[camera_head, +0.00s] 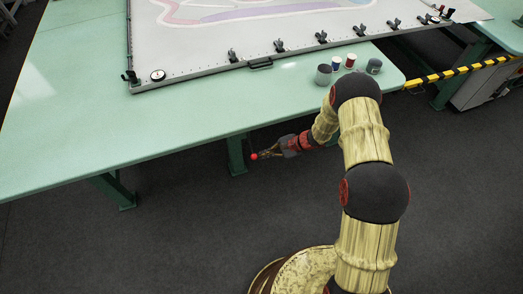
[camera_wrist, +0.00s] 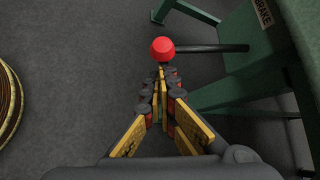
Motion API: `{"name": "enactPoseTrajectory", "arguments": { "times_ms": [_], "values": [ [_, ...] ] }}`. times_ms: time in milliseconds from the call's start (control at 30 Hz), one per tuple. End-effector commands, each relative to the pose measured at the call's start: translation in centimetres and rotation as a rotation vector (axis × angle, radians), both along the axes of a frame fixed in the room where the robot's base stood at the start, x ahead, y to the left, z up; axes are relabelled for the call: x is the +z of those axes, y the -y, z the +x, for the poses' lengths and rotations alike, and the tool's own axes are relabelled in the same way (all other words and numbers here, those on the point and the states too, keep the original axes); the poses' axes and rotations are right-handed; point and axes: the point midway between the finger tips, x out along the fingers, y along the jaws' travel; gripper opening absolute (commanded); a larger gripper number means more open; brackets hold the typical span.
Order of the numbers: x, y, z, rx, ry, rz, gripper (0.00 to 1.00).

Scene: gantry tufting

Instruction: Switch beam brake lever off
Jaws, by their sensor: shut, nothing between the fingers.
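The beam brake lever is a dark rod (camera_wrist: 212,48) with a red ball knob (camera_wrist: 162,48), seen in the wrist view. The rod runs left from a green table leg, where a label reading "BRAKE" (camera_wrist: 264,14) is fixed. The red knob also shows in the head view (camera_head: 254,156), in front of the green leg. My gripper (camera_wrist: 162,75) is shut and empty, its fingertips right by the knob. I cannot tell whether they touch it. In the head view, my gripper (camera_head: 264,154) is below the table's front edge, just right of the knob.
The green table (camera_head: 190,115) is above and behind my gripper, carrying a white framed panel (camera_head: 200,45) with clamps and several small pots (camera_head: 335,62). A yellow-black striped bar (camera_head: 460,72) is at the right. The grey floor (camera_head: 150,240) in front is clear.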

Motion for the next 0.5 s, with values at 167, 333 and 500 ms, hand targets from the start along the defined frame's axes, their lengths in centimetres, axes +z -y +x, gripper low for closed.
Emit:
{"name": "enactPoseTrajectory", "arguments": {
  "times_ms": [167, 333, 500],
  "values": [
    [2.0, 0.1, -0.7, 0.004, -0.150, -0.044, 0.00],
    [3.0, 0.3, -1.2, 0.003, -0.272, -0.079, 0.00],
    [3.8, 0.4, -1.6, 0.000, -0.335, -0.096, 0.00]
  ]
}}
